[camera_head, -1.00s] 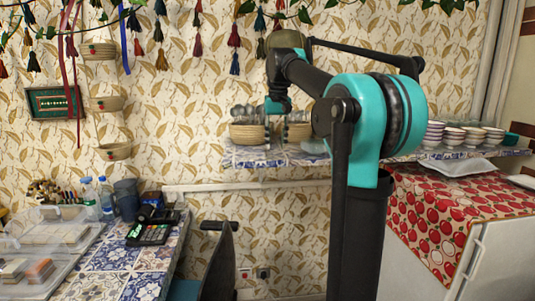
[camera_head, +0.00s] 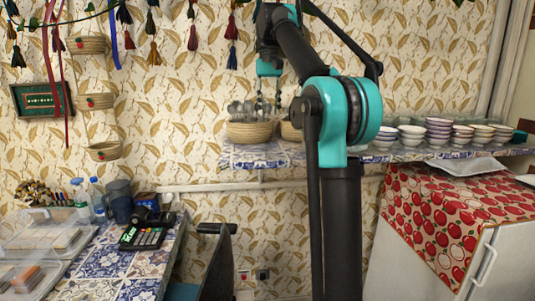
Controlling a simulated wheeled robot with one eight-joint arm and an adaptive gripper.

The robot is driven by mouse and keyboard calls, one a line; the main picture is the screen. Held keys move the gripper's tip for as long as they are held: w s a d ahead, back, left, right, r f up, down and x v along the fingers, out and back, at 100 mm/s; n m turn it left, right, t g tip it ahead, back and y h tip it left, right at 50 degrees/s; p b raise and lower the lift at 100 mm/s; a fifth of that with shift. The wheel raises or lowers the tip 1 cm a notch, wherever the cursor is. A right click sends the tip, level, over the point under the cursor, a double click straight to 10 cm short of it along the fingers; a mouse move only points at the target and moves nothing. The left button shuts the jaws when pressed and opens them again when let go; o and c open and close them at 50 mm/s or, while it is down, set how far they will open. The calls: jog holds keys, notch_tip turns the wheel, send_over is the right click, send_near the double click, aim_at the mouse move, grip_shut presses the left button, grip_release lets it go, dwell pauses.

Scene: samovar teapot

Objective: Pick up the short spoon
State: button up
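Several metal spoons (camera_head: 241,110) stand upright in a woven basket (camera_head: 249,133) on the tiled wall shelf. A second basket (camera_head: 289,131) stands to its right, partly hidden behind my arm. I cannot tell which spoon is the short one at this size. My gripper (camera_head: 268,103) points down above the shelf, around the gap between the two baskets in the picture. Its two thin dark fingers appear apart, with nothing visible between them. Its depth relative to the baskets is unclear.
Stacked bowls (camera_head: 438,131) and other bowls stand on the right of the shelf (camera_head: 262,153). Below are a white fridge with a red cloth (camera_head: 436,215), a chair (camera_head: 219,266), and a tiled counter (camera_head: 110,262) with bottles and a card terminal. Tassels hang above.

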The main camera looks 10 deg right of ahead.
send_over(268, 152)
notch_tip(268, 152, down, 8)
jog(key=shift+d+f, duration=0.15)
jog(key=shift+f, duration=0.1)
jog(key=shift+s+f, duration=0.15)
jog(key=shift+f, duration=2.55)
grip_shut()
